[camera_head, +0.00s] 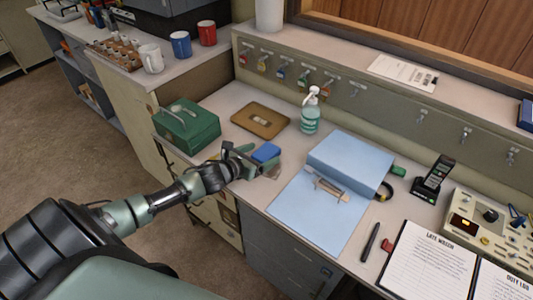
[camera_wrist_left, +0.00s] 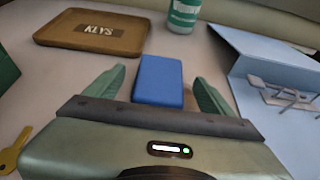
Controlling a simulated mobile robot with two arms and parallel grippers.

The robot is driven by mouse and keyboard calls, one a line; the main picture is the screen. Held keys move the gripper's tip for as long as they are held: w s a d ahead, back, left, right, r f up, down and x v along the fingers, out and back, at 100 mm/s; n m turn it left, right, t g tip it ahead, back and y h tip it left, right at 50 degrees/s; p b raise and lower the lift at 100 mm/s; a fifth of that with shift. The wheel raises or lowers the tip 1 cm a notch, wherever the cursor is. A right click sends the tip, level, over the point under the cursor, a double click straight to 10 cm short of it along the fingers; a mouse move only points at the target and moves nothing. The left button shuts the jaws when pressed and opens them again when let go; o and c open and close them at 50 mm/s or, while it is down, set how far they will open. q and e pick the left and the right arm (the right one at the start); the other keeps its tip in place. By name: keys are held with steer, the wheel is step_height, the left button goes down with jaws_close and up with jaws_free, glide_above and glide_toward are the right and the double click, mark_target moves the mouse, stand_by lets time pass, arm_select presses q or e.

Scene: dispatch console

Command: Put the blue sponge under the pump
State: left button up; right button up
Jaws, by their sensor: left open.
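The blue sponge (camera_head: 265,152) lies on the counter just ahead of my left gripper (camera_head: 257,158). In the left wrist view the sponge (camera_wrist_left: 159,80) sits between the two spread green fingers, with a gap on each side. The left gripper is open and holds nothing. The pump bottle (camera_head: 310,115), clear with teal liquid and a white pump head, stands upright behind the sponge and to its right. Only the bottle's lower part (camera_wrist_left: 184,14) shows in the left wrist view. My right gripper is not in view.
A brown tray (camera_head: 281,130) lies left of the bottle. A green box (camera_head: 188,128) stands at the counter's left end. Bare counter shows between sponge and bottle. A key (camera_wrist_left: 14,150) lies left of the gripper.

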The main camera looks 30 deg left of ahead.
mark_target(265, 152)
arm_select(q)
steer(key=x, duration=0.3)
steer(key=shift+w+f, duration=0.1)
steer(key=c, duration=1.6)
steer(key=shift+o, duration=0.2)
